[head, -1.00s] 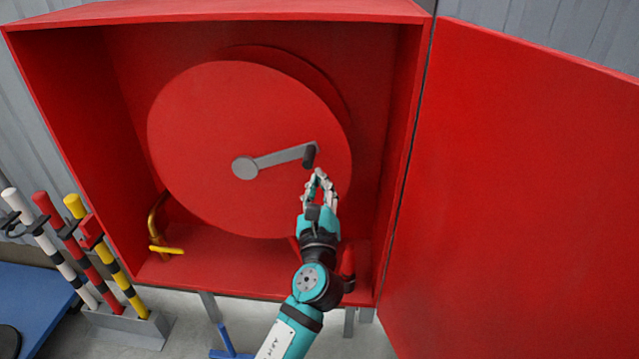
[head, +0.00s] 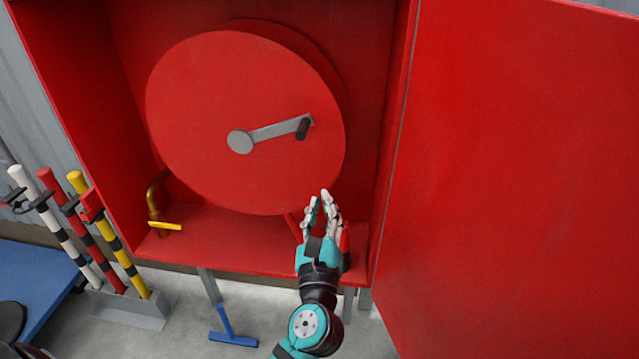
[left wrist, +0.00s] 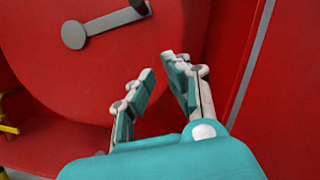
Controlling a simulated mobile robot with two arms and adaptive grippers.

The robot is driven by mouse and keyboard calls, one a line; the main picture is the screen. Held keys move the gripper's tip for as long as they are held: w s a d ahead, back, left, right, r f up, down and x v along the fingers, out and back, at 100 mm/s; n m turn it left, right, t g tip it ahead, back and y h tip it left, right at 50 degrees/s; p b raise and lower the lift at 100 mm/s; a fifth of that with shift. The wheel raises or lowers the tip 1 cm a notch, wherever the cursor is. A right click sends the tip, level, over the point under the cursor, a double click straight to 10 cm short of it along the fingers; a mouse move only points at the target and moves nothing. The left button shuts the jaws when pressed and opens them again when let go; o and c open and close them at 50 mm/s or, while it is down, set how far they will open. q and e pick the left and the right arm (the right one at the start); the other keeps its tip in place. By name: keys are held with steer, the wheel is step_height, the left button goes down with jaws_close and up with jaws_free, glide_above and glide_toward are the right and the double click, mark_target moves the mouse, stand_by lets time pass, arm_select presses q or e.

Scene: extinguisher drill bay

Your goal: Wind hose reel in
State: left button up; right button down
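The red hose reel (head: 220,90) stands inside the open red cabinet (head: 255,246). Its grey crank arm (head: 272,131) points right and slightly up from the hub, with a dark handle (head: 302,128) at its outer end. The reel (left wrist: 60,85) and the crank arm (left wrist: 105,22) also show in the left wrist view, at the upper left. My left gripper (head: 319,200) is below and slightly right of the handle, apart from it. In the left wrist view its fingers (left wrist: 157,65) have a gap between them and hold nothing. My right gripper is not in view.
The cabinet door (head: 510,170) stands open on the right. A yellow-handled brass valve (head: 160,222) is at the cabinet's lower left. Striped poles (head: 105,235) stand in a grey rack (head: 130,309) at left, near a blue surface (head: 30,280). A blue T-shaped piece (head: 230,333) is below the cabinet.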

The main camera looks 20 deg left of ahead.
mark_target(299, 136)
arm_select(q)
steer(key=o, duration=0.6)
steer(key=shift+m+g+h, duration=0.4)
steer(key=shift+m+g, duration=0.1)
steer(key=shift+m, duration=0.4)
steer(key=s+a+r+p, duration=0.1)
steer(key=r+p, duration=0.1)
steer(key=s+a+r+p, duration=0.1)
steer(key=r+p, duration=0.1)
steer(key=p, duration=0.1)
steer(key=s+a+r+p, duration=0.1)
steer(key=r+p, duration=0.2)
steer(key=shift+s, duration=0.4)
steer(key=shift+c, duration=0.2)
steer(key=s+r+m+h+p, duration=0.2)
steer(key=s+r+p, duration=0.1)
steer(key=p, duration=0.2)
steer(key=shift+g, duration=0.4)
steer(key=p+x, duration=0.1)
steer(key=x, duration=1)
steer(key=a+p+x, duration=0.1)
steer(key=x, duration=0.4)
steer(key=shift+a+f+p, duration=0.1)
steer(key=shift+p, duration=0.25)
steer(key=shift+w+a, duration=0.15)
steer(key=shift+w, duration=0.45)
steer(key=shift+f, duration=0.1)
jaws_close()
